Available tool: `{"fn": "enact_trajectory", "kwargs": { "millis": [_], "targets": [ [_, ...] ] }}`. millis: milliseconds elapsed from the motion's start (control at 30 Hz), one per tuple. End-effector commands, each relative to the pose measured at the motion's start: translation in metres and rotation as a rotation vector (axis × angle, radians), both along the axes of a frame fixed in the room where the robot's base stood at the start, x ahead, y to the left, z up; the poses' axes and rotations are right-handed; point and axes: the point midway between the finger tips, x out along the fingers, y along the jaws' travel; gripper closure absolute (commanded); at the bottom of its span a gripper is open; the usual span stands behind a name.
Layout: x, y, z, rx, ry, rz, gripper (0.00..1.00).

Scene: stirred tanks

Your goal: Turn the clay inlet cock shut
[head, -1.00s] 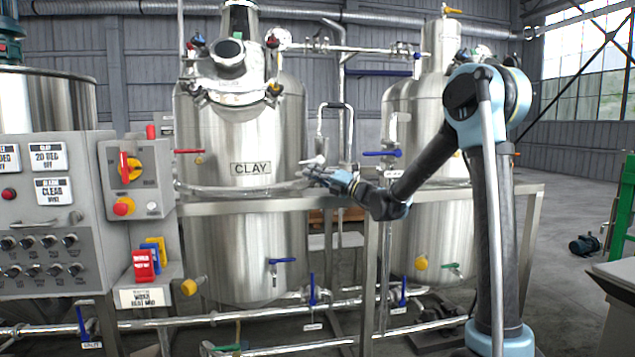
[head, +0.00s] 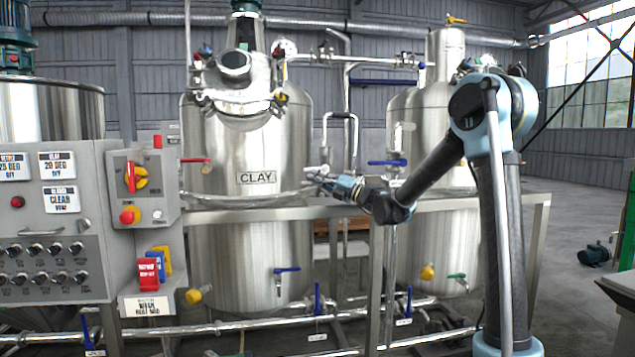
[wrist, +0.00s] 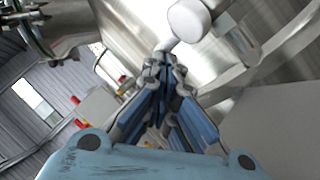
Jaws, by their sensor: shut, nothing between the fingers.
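The steel tank labelled CLAY (head: 257,178) stands left of centre in the head view. A cock with a red lever (head: 196,160) sticks out at its upper left, the lever lying level. A cock with a blue lever (head: 287,270) sits low on its front. I cannot read a tag that tells which cock is the clay inlet. My gripper (head: 312,176) is shut and empty, pointing left at the right side of the clay tank. In the wrist view the closed fingertips (wrist: 165,68) are just below a pale round-ended fitting (wrist: 189,19); contact cannot be told.
A steel frame rail (head: 400,208) runs beneath my forearm. A second tank (head: 430,120) with a blue lever (head: 388,162) stands to the right. A control panel (head: 50,220) is at left. Pipes with upright blue levers (head: 317,299) run low in front. Open floor lies right.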

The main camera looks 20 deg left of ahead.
Motion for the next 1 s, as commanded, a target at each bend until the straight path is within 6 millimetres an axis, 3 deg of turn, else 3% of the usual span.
{"fn": "enact_trajectory", "kwargs": {
  "millis": [167,367,700,1000],
  "targets": [
    [0.000,-0.001,-0.002,0.003,0.003,-0.003,1.00],
    [-0.019,-0.014,-0.022,0.002,0.002,-0.001,1.00],
    [-0.033,-0.074,-0.049,0.001,0.001,-0.004,1.00],
    [-0.042,-0.102,-0.062,0.001,0.000,-0.002,1.00]
  ]
}}
